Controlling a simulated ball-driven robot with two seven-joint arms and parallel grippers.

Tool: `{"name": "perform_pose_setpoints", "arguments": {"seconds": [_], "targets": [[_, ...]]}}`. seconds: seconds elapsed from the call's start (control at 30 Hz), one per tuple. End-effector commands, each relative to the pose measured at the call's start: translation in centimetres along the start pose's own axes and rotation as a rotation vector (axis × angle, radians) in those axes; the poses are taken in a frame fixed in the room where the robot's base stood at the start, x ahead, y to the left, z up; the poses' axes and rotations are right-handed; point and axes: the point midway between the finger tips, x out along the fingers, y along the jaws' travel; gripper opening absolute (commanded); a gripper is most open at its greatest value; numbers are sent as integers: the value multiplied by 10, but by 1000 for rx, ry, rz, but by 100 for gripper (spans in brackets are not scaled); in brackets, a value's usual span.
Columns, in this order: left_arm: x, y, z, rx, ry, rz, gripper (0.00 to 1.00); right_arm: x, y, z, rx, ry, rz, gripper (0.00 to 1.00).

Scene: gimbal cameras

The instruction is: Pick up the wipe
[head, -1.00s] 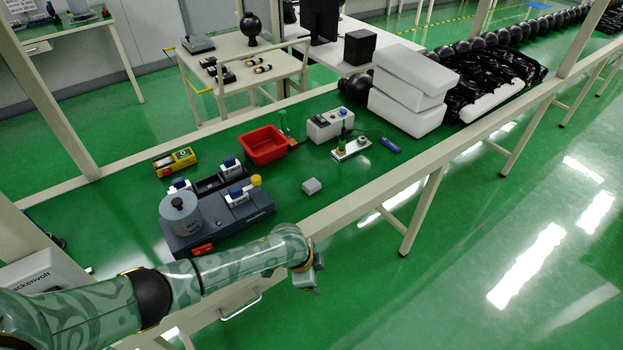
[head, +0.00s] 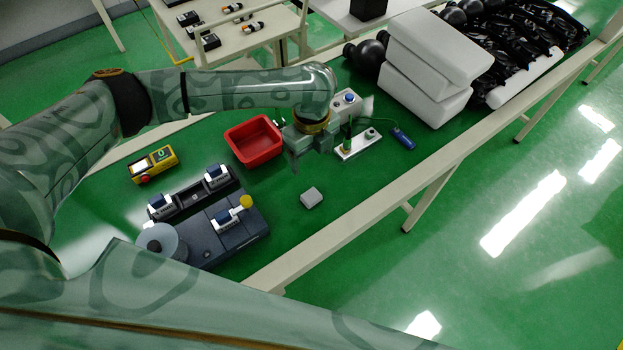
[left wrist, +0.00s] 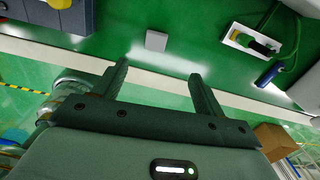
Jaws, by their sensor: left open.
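A small light-grey square pad (head: 311,197), which looks like the wipe, lies flat on the green bench top in the head view. It also shows in the left wrist view (left wrist: 156,40), beyond and between the fingertips. My left gripper (head: 308,156) hangs above the bench, behind the pad and apart from it. Its two fingers (left wrist: 158,75) are spread with nothing between them. My right gripper is not in view.
A red bin (head: 254,141) stands left of the gripper. A white board with a green-tipped part (head: 359,144) and a blue tool (head: 403,138) lie to its right. A dark fixture (head: 222,225) is at front left. The bench's pale front rail (head: 385,200) runs past the pad.

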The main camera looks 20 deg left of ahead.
Motion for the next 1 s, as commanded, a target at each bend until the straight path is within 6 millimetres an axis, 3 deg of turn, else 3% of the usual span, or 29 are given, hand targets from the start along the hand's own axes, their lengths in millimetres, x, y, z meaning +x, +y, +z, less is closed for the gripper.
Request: {"name": "perform_pose_setpoints", "arguments": {"seconds": [0.2,0.33,0.6,0.9,1.0], "targets": [[59,2,-1,-1,3,7,71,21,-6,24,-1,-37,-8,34],[87,2,-1,-1,4,5,71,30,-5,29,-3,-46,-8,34],[107,1,-1,-1,2,1,71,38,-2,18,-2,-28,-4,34],[153,6,0,-2,3,3,71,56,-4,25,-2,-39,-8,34],[157,6,1,-1,2,2,71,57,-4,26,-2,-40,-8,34]]}}
